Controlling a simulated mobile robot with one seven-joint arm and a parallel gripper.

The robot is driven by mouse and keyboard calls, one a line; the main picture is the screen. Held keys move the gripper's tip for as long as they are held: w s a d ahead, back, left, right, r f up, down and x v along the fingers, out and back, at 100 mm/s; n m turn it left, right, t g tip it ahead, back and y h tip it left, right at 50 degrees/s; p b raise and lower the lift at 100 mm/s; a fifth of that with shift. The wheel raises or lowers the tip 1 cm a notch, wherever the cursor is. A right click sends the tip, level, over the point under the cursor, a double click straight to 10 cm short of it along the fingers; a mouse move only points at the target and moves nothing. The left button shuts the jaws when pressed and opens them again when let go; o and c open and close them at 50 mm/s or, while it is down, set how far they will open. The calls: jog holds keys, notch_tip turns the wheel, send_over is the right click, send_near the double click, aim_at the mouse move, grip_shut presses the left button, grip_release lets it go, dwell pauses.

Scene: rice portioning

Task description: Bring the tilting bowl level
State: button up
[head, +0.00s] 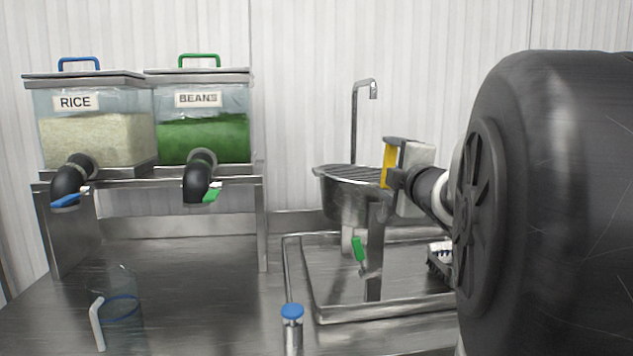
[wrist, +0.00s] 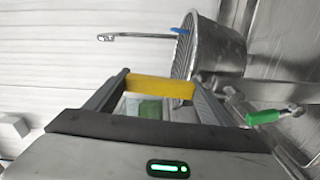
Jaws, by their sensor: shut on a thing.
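The metal bowl (head: 345,203) sits on a post over the sink tray, right of centre in the head view. Its ribbed top faces up and its rim looks near level there; a small tilt is hard to judge. In the wrist view the bowl (wrist: 222,50) is just beyond the fingers. My gripper (head: 393,165) is at the bowl's right side, with its fingers on either end of a yellow bar (wrist: 160,88), which looks like the bowl's handle. The bar's join to the bowl is hidden. A green-handled lever (head: 358,249) hangs below the bowl.
Rice (head: 97,135) and beans (head: 204,135) dispensers stand on a rack at the left. A tap (head: 355,110) rises behind the bowl. A brush (head: 438,258) lies at the tray's right.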

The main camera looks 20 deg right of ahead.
jog(key=shift+w+a+n+b, duration=0.1)
jog(key=shift+a+n+b, duration=0.4)
jog(key=shift+n, duration=0.1)
jog(key=o, duration=1.5)
jog(key=shift+a, duration=0.1)
